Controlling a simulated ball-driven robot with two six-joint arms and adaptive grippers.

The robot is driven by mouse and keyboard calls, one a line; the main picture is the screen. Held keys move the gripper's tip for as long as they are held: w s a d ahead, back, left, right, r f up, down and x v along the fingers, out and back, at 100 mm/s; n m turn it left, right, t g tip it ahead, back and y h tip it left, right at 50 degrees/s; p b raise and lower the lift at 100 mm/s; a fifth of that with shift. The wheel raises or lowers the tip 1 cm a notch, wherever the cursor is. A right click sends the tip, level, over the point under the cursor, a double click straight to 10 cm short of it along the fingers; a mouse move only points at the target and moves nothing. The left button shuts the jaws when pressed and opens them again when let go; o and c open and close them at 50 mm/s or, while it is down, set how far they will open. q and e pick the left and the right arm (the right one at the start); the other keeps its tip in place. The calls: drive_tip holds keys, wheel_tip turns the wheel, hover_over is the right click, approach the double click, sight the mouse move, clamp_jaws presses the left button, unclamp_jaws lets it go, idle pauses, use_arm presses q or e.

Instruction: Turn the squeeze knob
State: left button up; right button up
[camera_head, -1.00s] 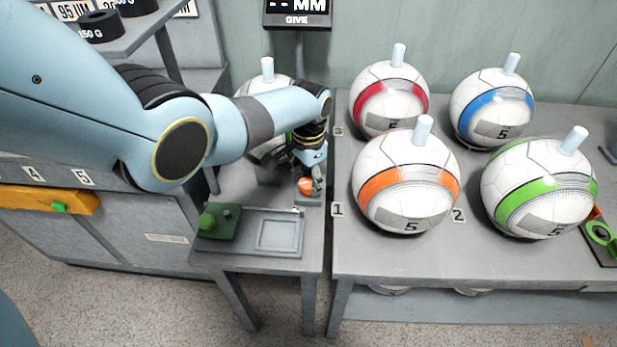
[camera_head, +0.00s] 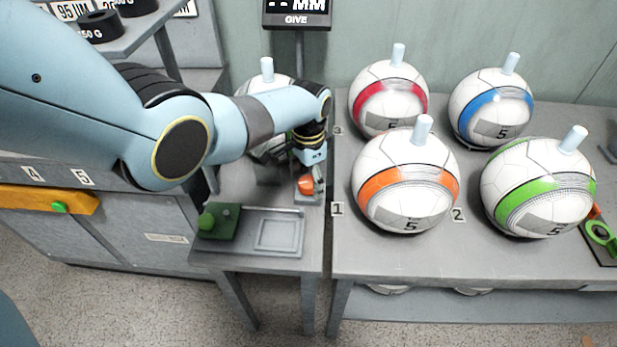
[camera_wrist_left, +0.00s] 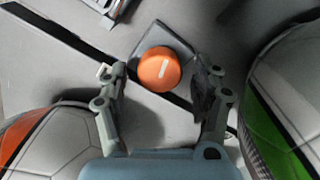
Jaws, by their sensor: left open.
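The squeeze knob (camera_head: 306,185) is a small orange round knob on a grey base at the right side of the grey bench. In the left wrist view the knob (camera_wrist_left: 158,68) shows a short white mark, slightly tilted from the finger direction. My left gripper (camera_head: 314,178) is over the knob in the head view, partly covering it. In the left wrist view the gripper (camera_wrist_left: 160,75) is open, with one finger on each side of the knob and a gap on both sides. My right gripper is not in view.
A ball with an orange band (camera_head: 405,185) stands close on the right table, beside other banded balls. Another ball (camera_head: 262,80) sits behind my left arm. A green button box (camera_head: 222,224) and shallow tray (camera_head: 279,236) lie in front. A display (camera_head: 297,12) hangs behind.

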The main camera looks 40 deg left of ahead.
sight(308, 181)
use_arm(q)
wheel_tip(308, 181, up, 12)
idle(0.6)
idle(0.4)
